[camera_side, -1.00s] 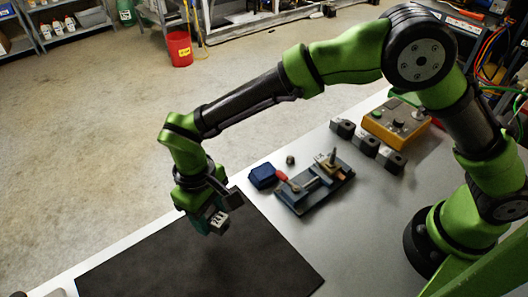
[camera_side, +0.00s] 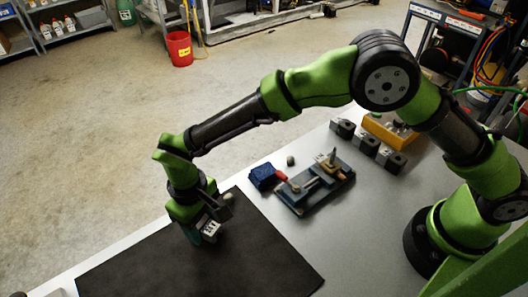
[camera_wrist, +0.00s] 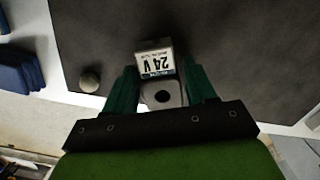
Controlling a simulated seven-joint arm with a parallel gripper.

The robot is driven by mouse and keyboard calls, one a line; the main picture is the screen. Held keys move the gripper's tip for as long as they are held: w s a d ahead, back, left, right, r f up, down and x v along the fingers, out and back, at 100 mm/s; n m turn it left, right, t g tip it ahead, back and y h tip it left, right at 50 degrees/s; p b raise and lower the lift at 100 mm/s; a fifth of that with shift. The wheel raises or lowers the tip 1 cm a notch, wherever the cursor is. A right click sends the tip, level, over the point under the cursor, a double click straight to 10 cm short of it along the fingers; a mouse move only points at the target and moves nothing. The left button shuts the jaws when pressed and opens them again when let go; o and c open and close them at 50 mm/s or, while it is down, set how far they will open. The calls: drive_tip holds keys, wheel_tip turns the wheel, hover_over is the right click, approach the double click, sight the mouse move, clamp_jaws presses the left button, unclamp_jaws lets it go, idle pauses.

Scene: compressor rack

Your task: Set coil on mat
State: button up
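Several dark blocks (camera_side: 367,144) line up near a yellow control box (camera_side: 385,131). The mat's front part is clear.

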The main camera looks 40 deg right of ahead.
drive_tip(key=o, duration=0.3)
drive_tip(key=shift+r, duration=0.1)
wheel_tip(320, 180, up, 12)
drive_tip(key=w+d+r+m+t+y, duration=0.1)
drive_tip(key=w+d+r+m+y, duration=0.1)
drive_tip(key=d+r, duration=0.7)
drive_tip(key=s+d+r+m+t+y, duration=0.15)
drive_tip(key=s+d, duration=0.25)
drive_tip(key=d, duration=0.5)
drive_tip(key=s+d+r+m+t+h, duration=0.1)
drive_tip(key=s+d+r+m+t, duration=0.25)
drive_tip(key=d, duration=0.65)
drive_tip(key=s+d+f+m+t, duration=0.1)
drive_tip(key=s+d+f+t, duration=0.1)
drive_tip(key=s+d, duration=0.3)
drive_tip(key=shift+s+d+f, duration=0.2)
drive_tip(key=shift+s+f, duration=0.2)
drive_tip(key=shift+s, duration=0.2)
